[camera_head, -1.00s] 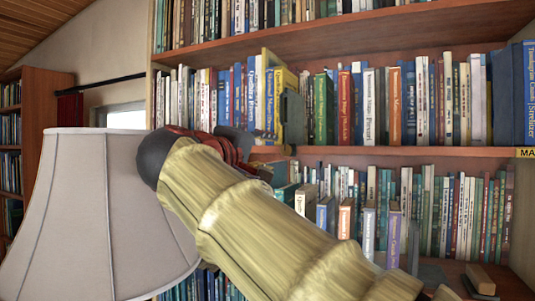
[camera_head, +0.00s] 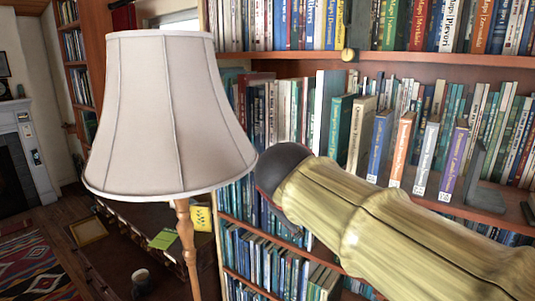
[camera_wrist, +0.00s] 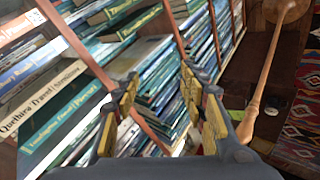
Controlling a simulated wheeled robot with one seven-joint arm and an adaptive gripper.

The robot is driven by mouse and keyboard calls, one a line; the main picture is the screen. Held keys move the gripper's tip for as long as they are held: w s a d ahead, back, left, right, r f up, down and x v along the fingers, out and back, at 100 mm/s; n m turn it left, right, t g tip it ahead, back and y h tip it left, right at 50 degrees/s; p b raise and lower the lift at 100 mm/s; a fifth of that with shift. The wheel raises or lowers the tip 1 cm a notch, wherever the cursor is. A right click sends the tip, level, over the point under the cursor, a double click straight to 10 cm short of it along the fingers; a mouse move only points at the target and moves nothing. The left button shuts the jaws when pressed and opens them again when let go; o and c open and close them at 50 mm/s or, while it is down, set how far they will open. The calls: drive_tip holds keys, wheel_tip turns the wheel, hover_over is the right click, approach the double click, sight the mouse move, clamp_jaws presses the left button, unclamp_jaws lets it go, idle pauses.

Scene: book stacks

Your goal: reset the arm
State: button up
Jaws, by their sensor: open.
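My arm, in a pale yellow ribbed sleeve with a dark rounded joint, reaches in from the lower right in the head view. It stands in front of the bookcase (camera_head: 290,68). My gripper is hidden behind the arm there. In the wrist view my gripper (camera_wrist: 166,108) shows two grey fingers with yellow pads, spread apart with nothing between them. Behind the fingers are shelves of books, seen at a tilt. I cannot tell how far the fingertips are from the books.
A floor lamp with a white shade (camera_head: 165,115) stands left of my arm, close to its dark joint. Its wooden pole (camera_wrist: 262,85) shows at the right in the wrist view. A desk (camera_head: 125,245) with notes is behind it. A patterned rug (camera_head: 35,265) lies far left.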

drive_tip(key=s+d+f+m+g+y, duration=0.1)
drive_tip(key=s+d+f+m, duration=0.3)
drive_tip(key=s+f, duration=0.5)
drive_tip(key=s+d+f+m+g+y, duration=0.2)
drive_tip(key=s+d+f, duration=0.4)
drive_tip(key=s+f, duration=0.4)
drive_tip(key=s+m, duration=0.1)
drive_tip(key=s, duration=0.4)
drive_tip(key=shift+d+m, duration=0.15)
drive_tip(key=shift+m, duration=0.25)
drive_tip(key=shift+s, duration=0.15)
